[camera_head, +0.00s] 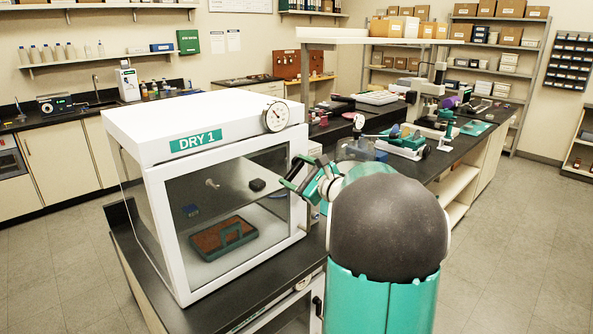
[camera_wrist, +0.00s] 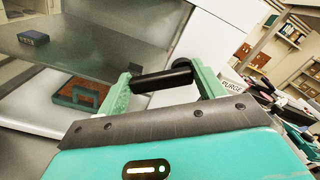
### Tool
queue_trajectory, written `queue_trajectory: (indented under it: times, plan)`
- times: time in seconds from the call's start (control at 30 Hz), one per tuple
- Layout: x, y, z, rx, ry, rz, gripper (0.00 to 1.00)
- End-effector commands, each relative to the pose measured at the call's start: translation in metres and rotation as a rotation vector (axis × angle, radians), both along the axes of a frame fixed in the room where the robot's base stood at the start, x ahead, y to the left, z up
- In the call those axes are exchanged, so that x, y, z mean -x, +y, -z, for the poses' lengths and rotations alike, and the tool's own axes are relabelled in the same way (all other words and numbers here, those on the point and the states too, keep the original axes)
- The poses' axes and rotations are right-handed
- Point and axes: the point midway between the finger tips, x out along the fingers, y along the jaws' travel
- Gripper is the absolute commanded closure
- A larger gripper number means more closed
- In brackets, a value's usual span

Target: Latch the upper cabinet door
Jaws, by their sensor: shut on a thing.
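The upper cabinet (camera_head: 222,125) is a white box with a green "DRY 1" label, standing on a black bench. Its door (camera_head: 160,225) has a white frame around a clear pane. In the head view the door looks about flush with the box; a small gap cannot be ruled out. My gripper (camera_head: 298,176) is at the right edge of this door. In the wrist view my gripper (camera_wrist: 161,74) has its two green fingers shut on a black cylindrical handle (camera_wrist: 163,79), which lies across between them. The handle's mount and the latch are mostly hidden.
Inside the cabinet are a shelf and a brown tray with a green handle (camera_head: 222,238). A round dial gauge (camera_head: 275,116) sits at the top front corner. A lower cabinet with a black handle (camera_head: 317,306) is below. A bench with instruments (camera_head: 405,143) stands behind my arm.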

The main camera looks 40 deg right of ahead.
Motion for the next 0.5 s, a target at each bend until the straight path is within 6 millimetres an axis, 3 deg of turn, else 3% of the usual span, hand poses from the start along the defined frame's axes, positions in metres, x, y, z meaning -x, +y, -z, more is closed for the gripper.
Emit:
queue_trajectory:
  times: [0.5]
  plan:
    - [-0.0003,-0.0088,0.0115,0.49,-0.012,0.0,0.55]
